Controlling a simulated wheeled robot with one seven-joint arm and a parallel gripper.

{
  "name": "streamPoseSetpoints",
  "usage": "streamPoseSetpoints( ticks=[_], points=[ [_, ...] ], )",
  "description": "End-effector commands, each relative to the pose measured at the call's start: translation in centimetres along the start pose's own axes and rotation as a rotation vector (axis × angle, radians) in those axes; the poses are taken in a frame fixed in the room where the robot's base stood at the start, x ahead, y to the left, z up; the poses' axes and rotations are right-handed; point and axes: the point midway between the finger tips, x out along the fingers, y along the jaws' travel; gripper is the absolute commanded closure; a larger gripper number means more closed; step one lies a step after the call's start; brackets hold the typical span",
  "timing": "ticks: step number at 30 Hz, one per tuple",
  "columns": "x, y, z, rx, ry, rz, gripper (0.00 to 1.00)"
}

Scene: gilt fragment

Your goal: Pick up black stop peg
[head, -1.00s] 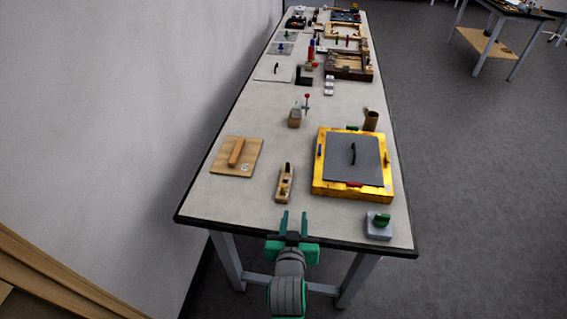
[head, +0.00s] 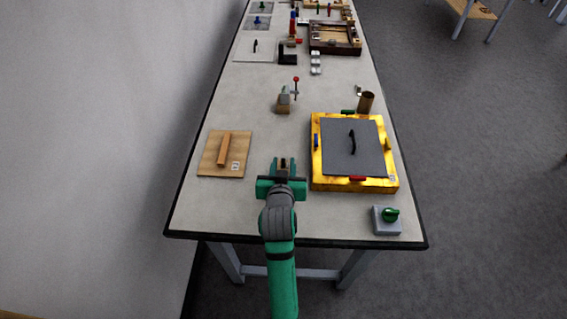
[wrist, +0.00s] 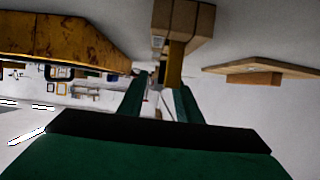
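A small wooden block with a dark-topped upright piece (head: 284,161) stands near the table's front, largely hidden behind my gripper (head: 283,170). I take the dark part to be the black stop peg, but it is too small to be sure. In the wrist view, which is upside down, the wooden block (wrist: 183,18) and its upright piece (wrist: 175,64) are just beyond my gripper (wrist: 158,92). The fingers are apart, with the upright piece in line with the gap, nearer the right finger. I cannot tell whether they touch. Nothing is held.
A yellow frame box (head: 318,180) with a grey lid (head: 345,155) stands close on the right. A wooden board (head: 210,160) with a bar lies left. A grey block with a green knob (head: 388,218) is at the front right. A red-topped fixture (head: 284,100) stands farther back.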

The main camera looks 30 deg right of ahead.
Motion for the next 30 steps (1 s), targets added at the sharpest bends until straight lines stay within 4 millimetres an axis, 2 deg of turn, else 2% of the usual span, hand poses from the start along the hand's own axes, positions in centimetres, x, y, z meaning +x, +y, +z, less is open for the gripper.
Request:
streamPoseSetpoints(
  ticks=[8, 15, 18, 26, 27, 30],
  points=[
    [2.0, 0.2, -0.1, 0.002, 0.0, 0.003, 0.69],
    [5.4, 0.1, -0.3, 0.002, 0.0, 0.005, 0.69],
    [6.2, 0.1, -0.3, 0.002, 0.0, 0.005, 0.69],
    [6.5, 0.1, -0.3, 0.002, 0.001, 0.005, 0.69],
    [6.5, 0.1, -0.3, 0.002, 0.001, 0.005, 0.71],
    [6.5, 0.1, -0.3, 0.002, 0.001, 0.005, 0.95]
  ],
)
